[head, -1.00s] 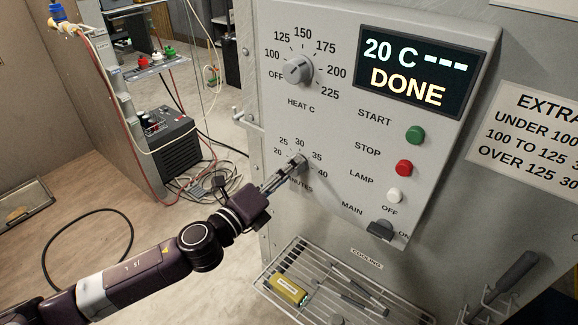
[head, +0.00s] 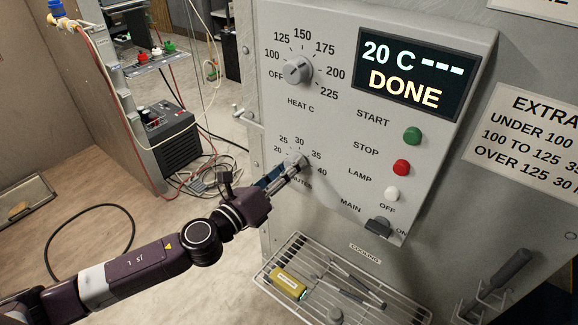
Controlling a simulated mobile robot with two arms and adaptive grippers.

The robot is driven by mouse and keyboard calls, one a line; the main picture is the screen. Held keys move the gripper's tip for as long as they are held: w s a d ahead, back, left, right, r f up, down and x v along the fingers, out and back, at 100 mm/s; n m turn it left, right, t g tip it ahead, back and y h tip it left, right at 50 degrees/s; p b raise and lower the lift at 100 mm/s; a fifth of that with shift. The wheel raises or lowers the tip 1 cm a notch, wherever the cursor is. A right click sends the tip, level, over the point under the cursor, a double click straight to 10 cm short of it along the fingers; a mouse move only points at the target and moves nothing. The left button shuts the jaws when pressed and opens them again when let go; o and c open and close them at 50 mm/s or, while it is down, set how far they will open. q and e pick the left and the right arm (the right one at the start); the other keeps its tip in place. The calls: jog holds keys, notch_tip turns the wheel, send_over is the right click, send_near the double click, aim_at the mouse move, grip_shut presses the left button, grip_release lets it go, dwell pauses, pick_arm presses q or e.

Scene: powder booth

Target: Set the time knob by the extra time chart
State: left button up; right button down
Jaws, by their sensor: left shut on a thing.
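The minutes knob (head: 294,159) is on the lower left of the grey control panel (head: 340,100), inside a scale marked 20, 25, 30, 35 and 40. My left gripper (head: 298,167) is at this knob, its fingers shut on it and covering part of it and of the MINUTES label. The knob's pointer is too small and hidden to read. The extra time chart (head: 530,135) is at the right, cut off by the picture edge; it reads UNDER 100, 100 TO 125 35 and OVER 125 30. The display (head: 417,74) reads 20 C, dashes and DONE. My right gripper is out of view.
The heat knob (head: 298,69) is above. Green (head: 412,135), red (head: 401,167) and white (head: 392,194) buttons and the main switch (head: 379,227) are at right. A wire rack (head: 410,308) below holds a yellow block (head: 289,283) and tools.

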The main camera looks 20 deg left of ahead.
pick_arm(q)
jog(key=shift+f, duration=0.15)
jog(key=o, duration=1.2)
jog(key=shift+c, duration=0.2)
jog(key=shift+s, duration=0.1)
jog(key=v, duration=1.1)
jog(key=shift+s+a, duration=0.15)
jog(key=shift+s, duration=0.2)
